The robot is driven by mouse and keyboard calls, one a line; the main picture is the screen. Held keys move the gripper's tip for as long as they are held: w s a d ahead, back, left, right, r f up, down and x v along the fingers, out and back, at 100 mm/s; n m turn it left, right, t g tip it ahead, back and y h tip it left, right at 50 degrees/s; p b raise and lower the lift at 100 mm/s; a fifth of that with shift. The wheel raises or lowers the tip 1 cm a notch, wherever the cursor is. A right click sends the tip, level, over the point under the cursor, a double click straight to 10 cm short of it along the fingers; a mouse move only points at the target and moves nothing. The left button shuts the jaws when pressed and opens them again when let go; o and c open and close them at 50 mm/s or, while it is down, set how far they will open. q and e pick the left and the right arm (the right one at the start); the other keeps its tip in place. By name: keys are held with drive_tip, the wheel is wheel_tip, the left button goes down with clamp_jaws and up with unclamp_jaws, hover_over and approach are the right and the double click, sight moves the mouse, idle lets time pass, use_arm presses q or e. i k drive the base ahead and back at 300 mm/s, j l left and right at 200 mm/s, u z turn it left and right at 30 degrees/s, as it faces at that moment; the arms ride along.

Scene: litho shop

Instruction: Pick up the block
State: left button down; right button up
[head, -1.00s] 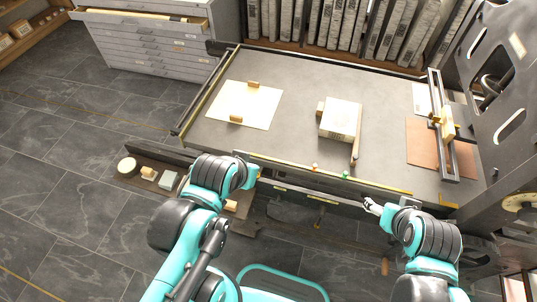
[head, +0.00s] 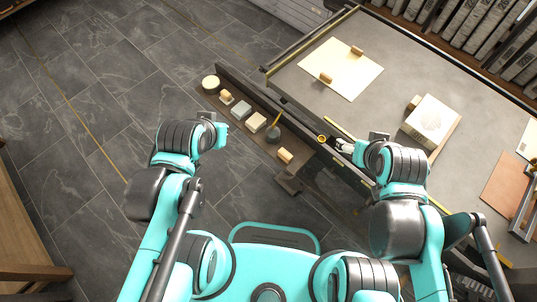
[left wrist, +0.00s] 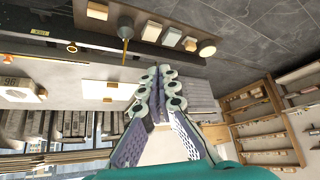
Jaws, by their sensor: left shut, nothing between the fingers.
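Several blocks could be the one meant; I cannot tell which. A tan block (head: 256,122), a pale grey block (head: 240,111) and two small wooden blocks, one left (head: 226,96) and one right (head: 285,155), lie on the low dark shelf. A pale stone block (head: 430,118) lies on the table. My left gripper shows in the left wrist view (left wrist: 157,74), shut and empty, with the shelf blocks beyond it.
The shelf (head: 215,103) also holds a round pale disc (head: 210,82) and a dark round object (head: 273,135). A paper sheet (head: 345,65) with two wooden pieces lies on the table (head: 395,60). Open tiled floor (head: 100,100) is at left.

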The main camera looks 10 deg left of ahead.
sight(283, 153)
drive_tip(key=k+z, duration=0.2)
drive_tip(key=z, duration=0.15)
drive_tip(key=k+z, duration=0.2)
drive_tip(key=z, duration=0.15)
drive_tip(key=k+l+z, duration=0.15)
drive_tip(key=z, duration=0.2)
